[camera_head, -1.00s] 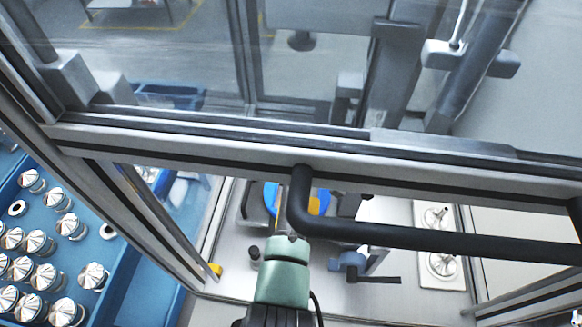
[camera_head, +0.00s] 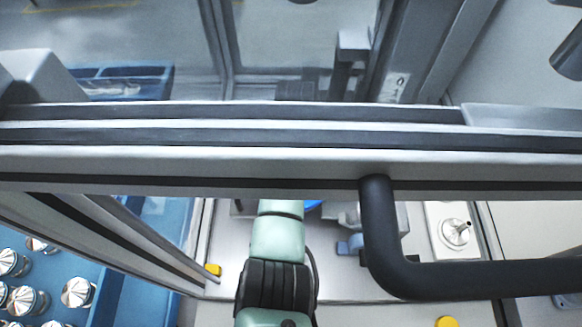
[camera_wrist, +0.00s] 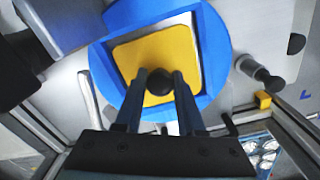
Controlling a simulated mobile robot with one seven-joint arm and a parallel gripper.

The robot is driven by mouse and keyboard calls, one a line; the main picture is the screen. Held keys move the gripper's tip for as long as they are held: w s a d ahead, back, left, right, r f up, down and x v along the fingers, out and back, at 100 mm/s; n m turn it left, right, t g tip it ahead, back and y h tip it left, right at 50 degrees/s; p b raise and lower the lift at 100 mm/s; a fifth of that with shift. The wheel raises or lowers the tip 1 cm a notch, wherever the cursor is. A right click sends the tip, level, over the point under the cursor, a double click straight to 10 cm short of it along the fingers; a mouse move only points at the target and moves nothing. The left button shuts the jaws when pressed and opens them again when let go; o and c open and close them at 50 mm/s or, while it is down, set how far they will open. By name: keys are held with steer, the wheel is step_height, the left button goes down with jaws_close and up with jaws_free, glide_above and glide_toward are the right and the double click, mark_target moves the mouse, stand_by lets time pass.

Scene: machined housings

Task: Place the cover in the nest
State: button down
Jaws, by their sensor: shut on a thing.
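The cover is a yellow rounded-square plate (camera_wrist: 185,45) with a black knob (camera_wrist: 158,82), seen in the wrist view. My gripper (camera_wrist: 158,80) is shut on the knob, with a finger on each side. The plate is over the nest, a round blue block (camera_wrist: 216,42) with straight-sided inner edges. A pale strip shows along the plate's upper and right edges. I cannot tell whether the plate is seated or held above. In the head view only a sliver of the blue nest (camera_head: 314,204) shows; the frame bar hides my gripper and the cover.
A metal frame bar (camera_head: 250,165) and a black bent handle (camera_head: 378,230) stand close to my arm. Blue trays of metal parts (camera_head: 78,292) are at left. A pale tray (camera_head: 437,215) with a metal part is at right. A blue-grey clamp-like block (camera_wrist: 65,22) flanks the nest.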

steer(key=shift+s+d+f, duration=0.1)
steer(key=shift+d, duration=0.25)
steer(key=c, duration=0.5)
jaws_free()
steer(key=shift+a, duration=0.2)
steer(key=shift+r, duration=6.3)
steer(key=shift+f, duration=0.1)
